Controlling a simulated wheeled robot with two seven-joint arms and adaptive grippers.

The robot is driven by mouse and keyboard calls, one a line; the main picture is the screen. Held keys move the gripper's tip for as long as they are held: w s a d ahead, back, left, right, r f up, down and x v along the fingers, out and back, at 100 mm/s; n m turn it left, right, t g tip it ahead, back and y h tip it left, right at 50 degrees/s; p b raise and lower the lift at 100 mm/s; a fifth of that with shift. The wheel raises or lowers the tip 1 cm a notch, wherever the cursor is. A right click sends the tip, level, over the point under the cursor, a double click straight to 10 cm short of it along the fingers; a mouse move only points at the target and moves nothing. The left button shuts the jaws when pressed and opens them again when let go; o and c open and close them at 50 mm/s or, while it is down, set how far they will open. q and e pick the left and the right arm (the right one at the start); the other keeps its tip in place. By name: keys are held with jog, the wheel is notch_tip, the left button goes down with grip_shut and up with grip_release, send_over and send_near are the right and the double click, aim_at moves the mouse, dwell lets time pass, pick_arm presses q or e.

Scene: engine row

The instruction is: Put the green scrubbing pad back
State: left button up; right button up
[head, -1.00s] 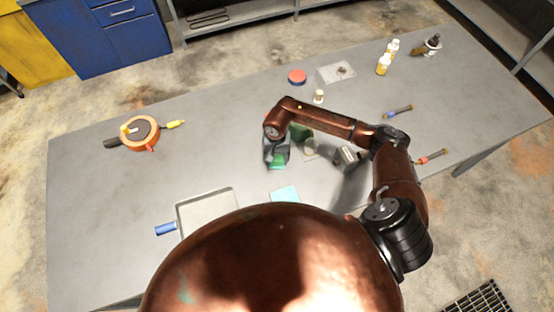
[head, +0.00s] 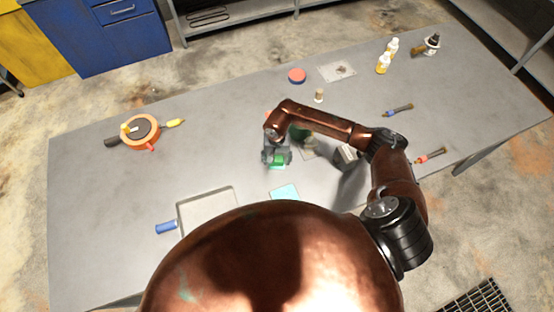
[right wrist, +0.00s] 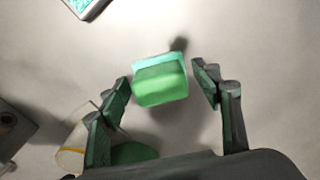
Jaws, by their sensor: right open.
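The green scrubbing pad (right wrist: 160,84) is a small bright green block with a pale cyan strip along its far edge; I cannot tell whether the strip is part of it or under it. It lies between the two spread fingers of my right gripper (right wrist: 168,92), with a gap on both sides. In the head view the right gripper (head: 276,161) points down over the table and partly hides the pad. A cyan square (head: 285,193) lies nearer on the table, and its corner shows in the right wrist view (right wrist: 87,5). My left gripper is not in view.
On the grey table (head: 100,210), a dark green round thing (head: 299,133) and a pale box-like thing (head: 346,155) stand just right of the gripper. The left middle is clear.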

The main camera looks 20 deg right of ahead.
aim_at(277, 159)
jog(key=shift+r, duration=0.15)
notch_tip(277, 159, up, 12)
jog(key=b, duration=0.2)
jog(key=shift+b, duration=0.3)
jog(key=shift+s, duration=0.1)
dwell(0.3)
